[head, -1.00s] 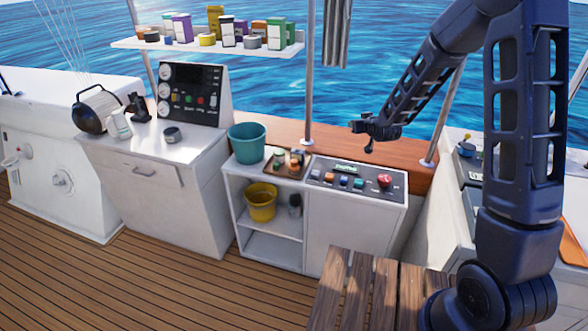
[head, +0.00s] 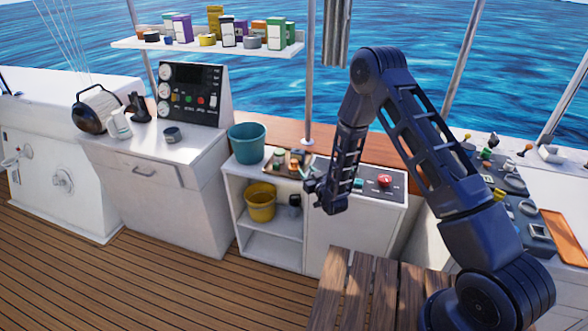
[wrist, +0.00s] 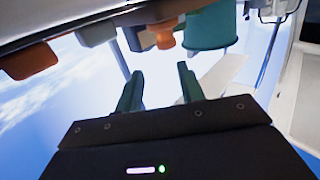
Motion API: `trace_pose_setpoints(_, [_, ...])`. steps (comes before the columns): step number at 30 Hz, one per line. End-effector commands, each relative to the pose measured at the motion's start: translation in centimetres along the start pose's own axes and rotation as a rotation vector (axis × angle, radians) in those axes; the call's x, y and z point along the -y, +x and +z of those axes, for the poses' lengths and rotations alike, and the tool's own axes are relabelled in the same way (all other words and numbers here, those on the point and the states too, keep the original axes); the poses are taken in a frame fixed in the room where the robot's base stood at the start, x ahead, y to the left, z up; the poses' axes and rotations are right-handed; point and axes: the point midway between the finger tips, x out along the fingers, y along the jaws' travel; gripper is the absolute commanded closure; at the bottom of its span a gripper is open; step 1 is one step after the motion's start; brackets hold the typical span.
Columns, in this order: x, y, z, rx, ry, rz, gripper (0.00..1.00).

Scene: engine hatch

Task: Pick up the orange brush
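I cannot make out the orange brush for certain. Small orange items (head: 297,158) sit on the brown tray on the low white cabinet in the head view, too small to identify. In the wrist view an orange piece with a knob-like end (wrist: 163,37) shows beside the teal bucket (wrist: 208,25), and an orange block (wrist: 30,62) shows at upper left. My gripper (head: 312,188) is in front of the cabinet, just right of the tray in the picture. In the wrist view its two green fingers (wrist: 160,92) are apart with nothing between them.
The teal bucket (head: 247,144) stands left of the tray. A control panel (head: 385,181) with a red button is to the right, partly behind my arm. A yellow bucket (head: 261,202) is on the shelf below. A wooden slatted surface (head: 365,290) lies in front.

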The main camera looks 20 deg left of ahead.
Motion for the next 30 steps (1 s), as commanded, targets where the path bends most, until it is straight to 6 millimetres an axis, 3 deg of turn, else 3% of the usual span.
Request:
trace_pose_setpoints(5, [0.9, -0.1, 1.1, -0.017, 0.001, -0.009, 0.61])
trace_pose_setpoints(15, [0.9, 4.3, 0.9, -0.020, 0.001, -0.009, 0.61])
trace_pose_setpoints(23, [1.1, 5.9, 0.9, -0.019, 0.001, -0.009, 0.61])
trace_pose_setpoints(30, [1.4, 9.2, 1.0, -0.019, 0.001, -0.009, 0.61])
